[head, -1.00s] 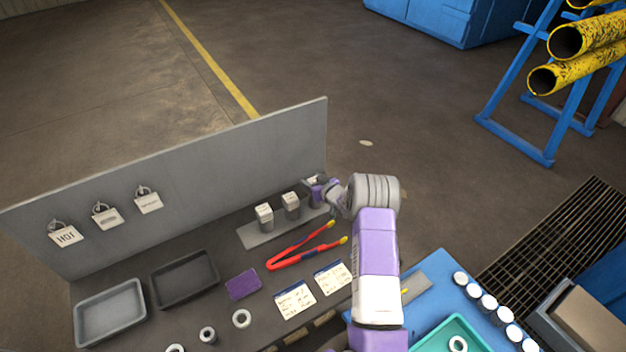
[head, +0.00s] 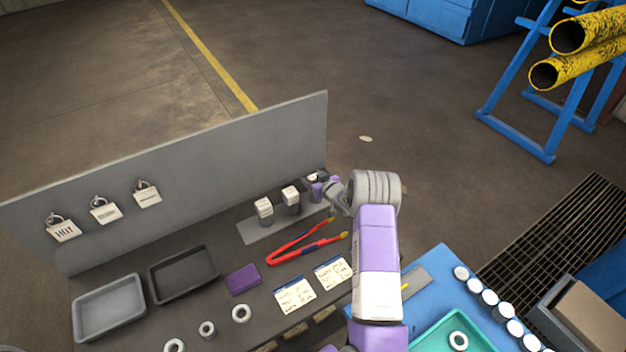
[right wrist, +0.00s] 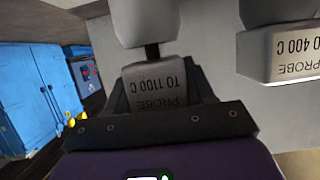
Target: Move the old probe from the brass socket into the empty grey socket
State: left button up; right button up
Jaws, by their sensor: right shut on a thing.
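My right gripper (head: 318,188) is at the far right end of the grey strip by the back panel. A second block, marked "PROBE TO 400 C" (right wrist: 285,55), stands apart at the right. In the head view, two white-topped blocks (head: 264,209) (head: 290,197) stand left of my gripper. I cannot make out a brass socket or an empty grey socket. My left gripper is not in view.
Red tongs (head: 300,243) lie in front of the strip (head: 257,235). Two trays (head: 108,306) (head: 183,274), a purple pad (head: 242,279), cards and several rings lie on the bench. The upright panel (head: 190,180) bounds its back. A blue surface with a teal tray (head: 425,342) is right.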

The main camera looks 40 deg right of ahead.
dwell(1.1)
jog(key=shift+f+b, duration=0.65)
jog(key=shift+b, duration=0.2)
jog(key=o, duration=0.9)
jog(key=shift+r, duration=0.1)
jog(key=shift+c, duration=0.2)
jog(key=shift+p+v, duration=0.65)
jog(key=shift+v, duration=0.85)
jog(key=p+v, duration=0.2)
jog(key=v, duration=0.6)
jog(key=shift+r, duration=0.15)
